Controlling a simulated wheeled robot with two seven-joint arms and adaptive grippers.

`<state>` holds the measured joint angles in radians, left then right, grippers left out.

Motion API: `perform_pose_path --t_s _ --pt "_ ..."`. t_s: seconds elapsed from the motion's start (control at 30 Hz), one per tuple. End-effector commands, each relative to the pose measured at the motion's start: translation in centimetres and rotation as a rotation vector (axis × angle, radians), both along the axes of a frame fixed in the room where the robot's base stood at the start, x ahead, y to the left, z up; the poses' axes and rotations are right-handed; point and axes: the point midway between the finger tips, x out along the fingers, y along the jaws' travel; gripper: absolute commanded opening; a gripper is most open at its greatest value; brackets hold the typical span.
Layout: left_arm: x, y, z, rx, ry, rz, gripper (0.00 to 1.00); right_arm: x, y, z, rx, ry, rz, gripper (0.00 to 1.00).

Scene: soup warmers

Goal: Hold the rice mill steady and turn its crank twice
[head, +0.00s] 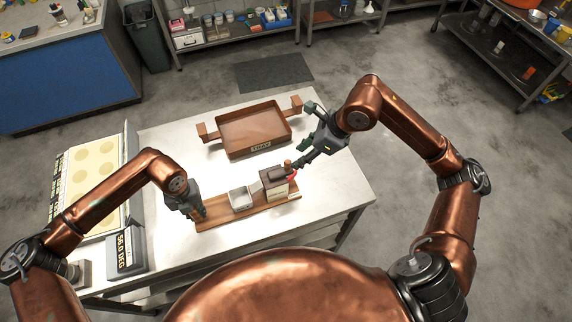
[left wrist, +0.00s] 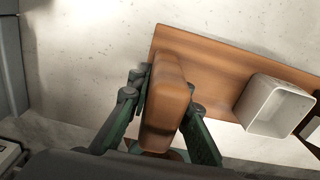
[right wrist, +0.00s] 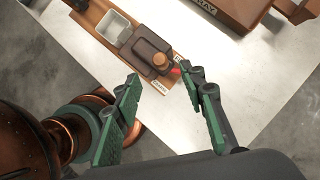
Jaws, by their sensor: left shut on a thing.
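The rice mill lies on the table as a long wooden base (head: 222,217) with a grey-white bin (head: 241,199) and a dark-topped brown box (head: 275,182) at its right end. A crank knob (head: 288,163) stands on the box, with a red part beside it; the knob also shows in the right wrist view (right wrist: 160,61). My left gripper (head: 200,213) is shut on the upright wooden handle (left wrist: 166,95) at the base's left end. My right gripper (head: 302,160) is open close to the knob; in the right wrist view its fingers (right wrist: 167,88) stand apart with nothing between them.
A brown tray (head: 253,131) with side handles stands behind the mill. A panel with pale round spots (head: 90,165) and a display (head: 124,252) stand at the table's left. The table's right part (head: 335,185) is bare.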

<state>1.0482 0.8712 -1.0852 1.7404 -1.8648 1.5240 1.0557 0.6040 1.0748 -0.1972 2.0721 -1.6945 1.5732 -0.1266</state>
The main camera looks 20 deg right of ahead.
Motion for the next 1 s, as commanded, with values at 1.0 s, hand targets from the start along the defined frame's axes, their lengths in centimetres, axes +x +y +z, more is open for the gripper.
perform_pose_path --t_s 1.0 --pt "-0.4 0.0 -0.7 0.003 0.011 -0.002 0.00 1.9 2.7 -6.0 0.002 0.002 -0.001 0.32"
